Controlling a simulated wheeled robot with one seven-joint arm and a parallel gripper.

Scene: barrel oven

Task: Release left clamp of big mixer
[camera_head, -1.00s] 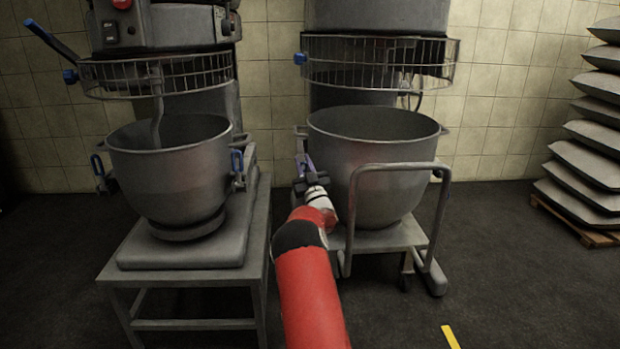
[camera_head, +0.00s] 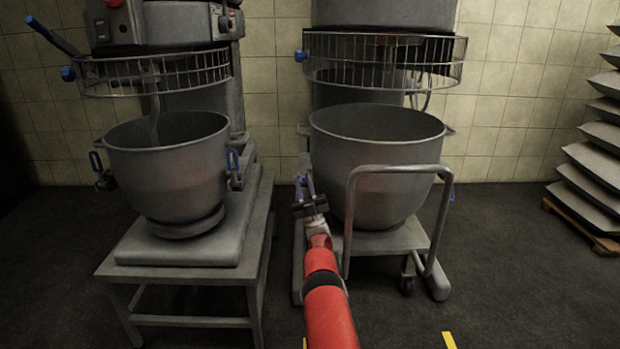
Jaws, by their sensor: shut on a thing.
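The big mixer stands at right, with its grey bowl (camera_head: 375,160) below a wire guard (camera_head: 385,60). Its left clamp has a blue handle (camera_head: 310,184) at the bowl's left side. My gripper (camera_head: 306,197) is at this handle and shut on it. The dark jaws hide the handle's lower part. The rest of the clamp is too small and dark to make out.
A bowl trolley with a curved grey handle (camera_head: 400,168) stands under and before the big bowl. A smaller mixer's bowl (camera_head: 168,170) rests on a metal table (camera_head: 190,268) at left. Stacked sacks (camera_head: 598,165) lie on a pallet at right. The front floor is open.

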